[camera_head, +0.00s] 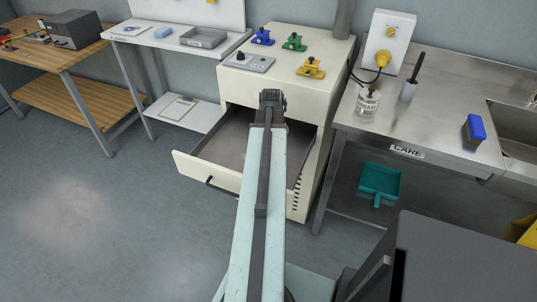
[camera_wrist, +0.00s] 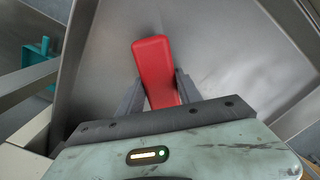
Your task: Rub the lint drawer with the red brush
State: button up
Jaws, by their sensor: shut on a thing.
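The lint drawer (camera_head: 190,166) is pulled open from the cream machine in the head view, with a bare grey metal floor. In the wrist view the drawer's grey interior (camera_wrist: 225,45) fills most of the picture. My gripper (camera_wrist: 157,92) is shut on the red brush (camera_wrist: 153,58), with a dark finger on either side of its red body. The brush is over the drawer interior; I cannot tell whether it touches the metal, and its bristles are hidden. In the head view my arm hides the gripper, the brush and part of the drawer.
Blue (camera_head: 262,36), green (camera_head: 294,42) and yellow (camera_head: 310,68) fixtures sit on the machine top. The steel counter at right holds a glass jar (camera_head: 367,104) and a blue block (camera_head: 474,130). A teal dustpan (camera_head: 380,183) is beneath it. Floor at left is clear.

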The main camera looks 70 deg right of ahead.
jog(key=shift+d, duration=0.3)
jog(key=shift+w+r, duration=0.1)
jog(key=shift+w, duration=5.7)
notch_tip(320, 180, up, 6)
jog(key=p, duration=0.6)
